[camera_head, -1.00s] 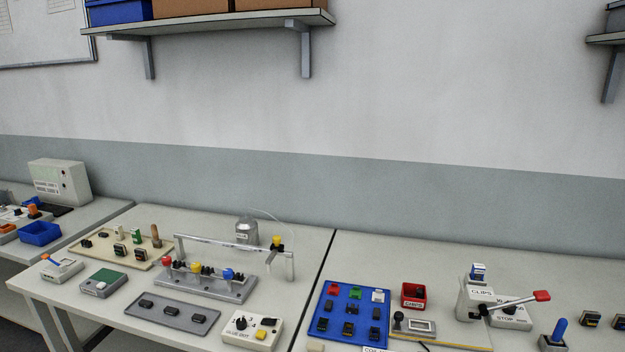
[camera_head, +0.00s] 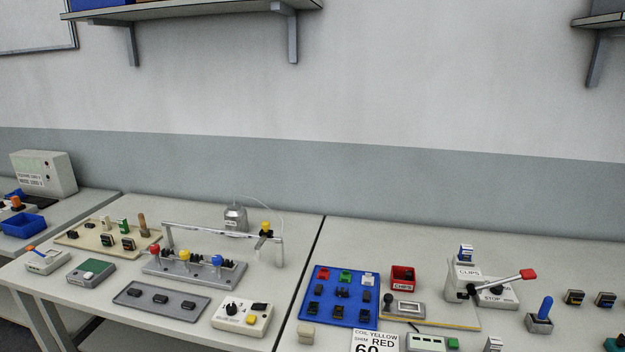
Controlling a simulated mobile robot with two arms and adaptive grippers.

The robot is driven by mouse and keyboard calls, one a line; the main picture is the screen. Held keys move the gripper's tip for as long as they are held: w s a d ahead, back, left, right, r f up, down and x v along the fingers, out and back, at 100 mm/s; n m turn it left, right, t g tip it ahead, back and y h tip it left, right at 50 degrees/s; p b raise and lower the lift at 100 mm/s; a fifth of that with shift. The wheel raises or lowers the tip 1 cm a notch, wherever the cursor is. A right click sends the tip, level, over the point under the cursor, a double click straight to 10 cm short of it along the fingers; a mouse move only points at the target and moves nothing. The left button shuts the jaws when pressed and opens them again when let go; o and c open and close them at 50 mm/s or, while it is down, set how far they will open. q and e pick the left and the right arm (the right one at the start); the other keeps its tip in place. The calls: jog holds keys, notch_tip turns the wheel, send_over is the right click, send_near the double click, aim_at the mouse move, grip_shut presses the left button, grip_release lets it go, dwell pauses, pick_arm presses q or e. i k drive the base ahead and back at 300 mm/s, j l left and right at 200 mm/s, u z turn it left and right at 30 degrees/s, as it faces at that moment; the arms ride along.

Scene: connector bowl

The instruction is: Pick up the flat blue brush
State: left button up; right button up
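I cannot make out for certain a flat blue brush. An upright blue handle (camera_head: 545,309) stands in a small grey base on the right table; its lower end is hidden, so I cannot tell whether it is a brush. Neither of my grippers is in view.
The right table (camera_head: 400,245) holds a blue tray (camera_head: 318,317) of small parts, a red clips box (camera_head: 402,277) and a lever press (camera_head: 463,282). The left table has a grey fixture (camera_head: 195,268) under a rail.

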aim_at(542, 318)
jog(key=z, duration=1.45)
